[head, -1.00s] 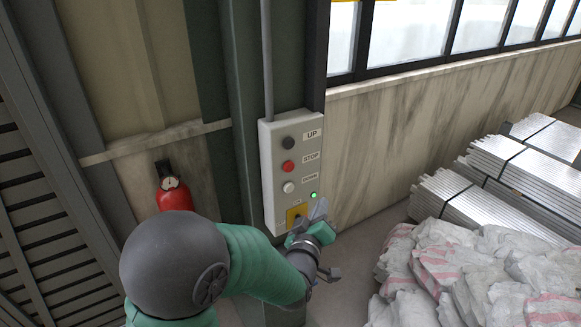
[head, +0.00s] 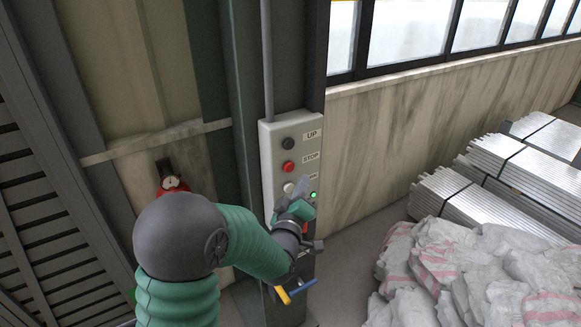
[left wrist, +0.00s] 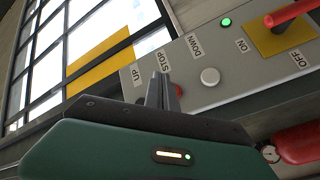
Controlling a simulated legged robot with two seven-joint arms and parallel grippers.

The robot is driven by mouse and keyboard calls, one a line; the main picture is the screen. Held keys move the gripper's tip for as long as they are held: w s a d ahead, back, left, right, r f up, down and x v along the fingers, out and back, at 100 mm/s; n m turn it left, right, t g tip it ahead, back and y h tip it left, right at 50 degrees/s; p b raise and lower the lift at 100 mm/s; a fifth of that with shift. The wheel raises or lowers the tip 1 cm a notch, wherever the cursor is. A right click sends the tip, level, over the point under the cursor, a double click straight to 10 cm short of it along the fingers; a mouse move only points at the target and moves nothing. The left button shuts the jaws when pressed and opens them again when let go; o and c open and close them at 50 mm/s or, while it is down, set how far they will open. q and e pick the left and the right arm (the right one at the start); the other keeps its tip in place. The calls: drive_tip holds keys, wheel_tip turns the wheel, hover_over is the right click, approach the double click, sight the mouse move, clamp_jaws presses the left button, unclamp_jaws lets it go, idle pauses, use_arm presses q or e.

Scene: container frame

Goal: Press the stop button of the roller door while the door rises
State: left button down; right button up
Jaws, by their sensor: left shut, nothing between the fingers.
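The grey control box (head: 268,180) hangs on the green post. In the head view the black UP button (head: 288,144), the red STOP button (head: 288,168) and the white DOWN button (head: 289,188) show. A green lamp (head: 313,195) is lit. My left gripper (head: 306,186) is shut and empty, in front of the box's lower part, below the STOP button in the picture. In the left wrist view its fingers (left wrist: 161,90) partly cover the red STOP button (left wrist: 177,90); I cannot tell contact. My right gripper is not in view.
A red fire extinguisher (head: 171,184) hangs left of the post, partly behind my left arm. White sacks (head: 470,270) and metal bundles (head: 480,205) lie at right. A red switch handle (left wrist: 288,13) stands out from the box. Dark slats (head: 50,240) are at far left.

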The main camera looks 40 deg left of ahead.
sight(295, 166)
use_arm(q)
drive_tip(key=a, duration=0.1)
drive_tip(key=w+a, duration=0.1)
drive_tip(key=a, duration=0.1)
drive_tip(key=shift+w+b, duration=0.1)
drive_tip(key=shift+b, duration=0.2)
drive_tip(key=shift+a, duration=0.15)
idle(1.7)
drive_tip(key=shift+w+a+r, duration=0.1)
drive_tip(key=shift+a, duration=0.1)
drive_tip(key=shift+w+a+b, duration=0.2)
drive_tip(key=shift+a+b, duration=0.15)
drive_tip(key=shift+a, duration=0.2)
idle(0.7)
drive_tip(key=shift+d, duration=0.1)
drive_tip(key=shift+s+d+b, duration=0.3)
drive_tip(key=shift+s+d, duration=0.1)
drive_tip(key=shift+d, duration=0.35)
drive_tip(key=shift+d, duration=0.1)
